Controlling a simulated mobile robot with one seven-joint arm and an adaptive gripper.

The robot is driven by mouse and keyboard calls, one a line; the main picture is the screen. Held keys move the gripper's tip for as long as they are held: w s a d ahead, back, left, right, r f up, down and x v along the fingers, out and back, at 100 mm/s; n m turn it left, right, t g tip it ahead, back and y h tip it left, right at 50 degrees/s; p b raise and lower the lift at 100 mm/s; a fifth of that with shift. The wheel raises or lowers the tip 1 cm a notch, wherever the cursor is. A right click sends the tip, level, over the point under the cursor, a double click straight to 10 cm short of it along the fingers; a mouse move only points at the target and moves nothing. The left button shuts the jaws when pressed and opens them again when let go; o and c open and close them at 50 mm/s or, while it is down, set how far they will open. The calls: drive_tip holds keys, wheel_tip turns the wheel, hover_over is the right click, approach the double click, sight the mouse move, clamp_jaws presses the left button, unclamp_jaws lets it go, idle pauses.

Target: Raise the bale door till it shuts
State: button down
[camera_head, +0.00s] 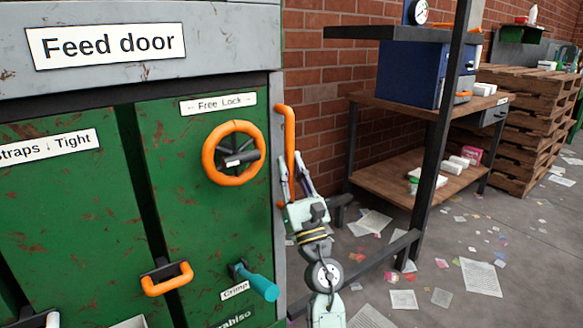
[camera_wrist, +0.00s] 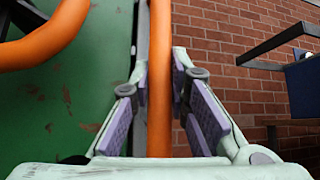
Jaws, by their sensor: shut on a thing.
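The green, rust-flecked door front (camera_head: 180,190) of the baler fills the left of the head view. No label there reads "bale door", so I cannot tell which panel it is. An upright orange bar handle (camera_head: 290,125) stands at the machine's right edge, beside the panel. My gripper (camera_head: 292,180) is shut on the lower part of this bar. In the wrist view the orange bar (camera_wrist: 159,110) runs upright between the purple-padded fingers of my gripper (camera_wrist: 161,85).
An orange handwheel (camera_head: 232,153) under a "Free Lock" label, an orange pull handle (camera_head: 167,280) and a teal crimp lever (camera_head: 258,283) stick out from the front. A workbench (camera_head: 385,185) with a dark post stands right. Papers litter the floor.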

drive_tip(key=c, duration=1.5)
unclamp_jaws()
drive_tip(key=shift+s+a+n+g+y, duration=0.35)
drive_tip(key=shift+a+y, duration=0.25)
drive_tip(key=shift+a, duration=0.15)
drive_tip(key=shift+c, duration=0.2)
drive_tip(key=shift+w+d, duration=0.15)
drive_tip(key=shift+d, duration=0.1)
drive_tip(key=shift+a+r, duration=0.15)
drive_tip(key=shift+r, duration=4.85)
